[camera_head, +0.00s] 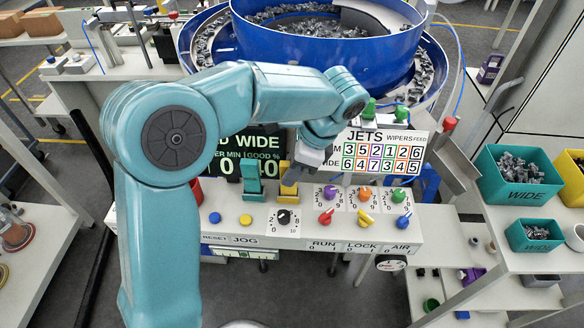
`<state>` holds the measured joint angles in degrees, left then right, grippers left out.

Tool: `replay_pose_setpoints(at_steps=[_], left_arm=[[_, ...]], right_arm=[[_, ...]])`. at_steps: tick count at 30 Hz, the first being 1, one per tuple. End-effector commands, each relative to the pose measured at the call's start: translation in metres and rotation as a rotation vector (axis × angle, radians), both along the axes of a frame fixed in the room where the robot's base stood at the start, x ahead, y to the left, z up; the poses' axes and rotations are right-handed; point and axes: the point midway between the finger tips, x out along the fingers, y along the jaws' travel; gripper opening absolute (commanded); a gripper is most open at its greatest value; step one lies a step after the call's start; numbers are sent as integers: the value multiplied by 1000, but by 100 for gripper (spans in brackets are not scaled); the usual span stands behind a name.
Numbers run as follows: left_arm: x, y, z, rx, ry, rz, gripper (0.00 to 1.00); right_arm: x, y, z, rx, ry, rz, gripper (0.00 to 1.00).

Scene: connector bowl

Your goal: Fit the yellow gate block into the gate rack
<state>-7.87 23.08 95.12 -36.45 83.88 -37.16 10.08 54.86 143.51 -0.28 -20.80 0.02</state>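The yellow gate block (289,189) stands upright at the back of the white control panel, right of a similar teal block (252,186). The gate rack is not clearly made out; the blocks' feet are at the panel's rear edge, and I cannot tell whether the yellow one is fully seated. My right gripper is not in view.
The panel (230,237) carries colored knobs, buttons and a black dial (283,217). A dark display and a white JETS sign (378,153) stand behind. A large blue bowl (325,45) of metal parts is at the back. Teal bins (515,178) stand at right.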

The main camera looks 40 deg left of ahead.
Motion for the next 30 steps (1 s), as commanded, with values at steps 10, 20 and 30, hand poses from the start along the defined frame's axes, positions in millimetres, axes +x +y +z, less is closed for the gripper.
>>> replay_pose_setpoints(at_steps=[10, 20, 30], left_arm=[[0, 1, 3, 0, -1, 0, 34], [14, -21, 63, 0, -5, -1, 34], [24, -38, 112, 0, -1, 0, 34]], right_arm=[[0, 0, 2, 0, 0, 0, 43], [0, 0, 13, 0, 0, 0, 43], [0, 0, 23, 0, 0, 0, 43]])
